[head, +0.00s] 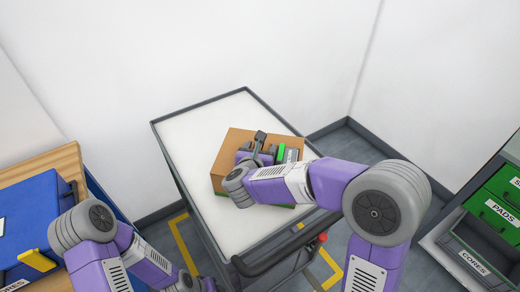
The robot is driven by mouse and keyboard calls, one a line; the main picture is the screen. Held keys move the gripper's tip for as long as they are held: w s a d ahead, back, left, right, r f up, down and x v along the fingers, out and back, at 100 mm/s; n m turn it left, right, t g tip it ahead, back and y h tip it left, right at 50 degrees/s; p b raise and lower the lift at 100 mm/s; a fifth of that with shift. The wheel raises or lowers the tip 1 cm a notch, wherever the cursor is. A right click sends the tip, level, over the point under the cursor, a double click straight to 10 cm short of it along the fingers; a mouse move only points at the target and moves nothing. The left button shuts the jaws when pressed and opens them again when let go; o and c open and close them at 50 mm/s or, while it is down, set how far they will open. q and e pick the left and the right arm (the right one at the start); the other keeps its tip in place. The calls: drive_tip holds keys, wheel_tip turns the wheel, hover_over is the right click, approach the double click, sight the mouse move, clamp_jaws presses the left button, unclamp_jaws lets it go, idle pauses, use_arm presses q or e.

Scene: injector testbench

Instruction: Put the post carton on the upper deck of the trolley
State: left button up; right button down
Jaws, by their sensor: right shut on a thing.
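The brown post carton (236,143) is on or just above the white upper deck (198,130) of the trolley, within its dark rim; I cannot tell whether it touches the deck. My right gripper (262,148) is at the top of the carton and shut on it. My right wrist and forearm hide much of the carton's front and right side. My left arm comes in at the lower left, and its gripper is not visible.
The trolley's dark handle (285,245) is at its near end. A wooden bench (58,160) with a blue case (32,218) stands at the left. A rack with green drawers (495,212) stands at the right. Bare deck surrounds the carton.

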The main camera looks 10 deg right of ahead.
drive_tip(key=shift+c, duration=0.8)
unclamp_jaws()
drive_tip(key=shift+f, duration=0.1)
drive_tip(key=p+v, duration=0.1)
drive_tip(key=v, duration=1.1)
drive_tip(key=shift+r+p, duration=0.25)
drive_tip(key=shift+p, duration=0.1)
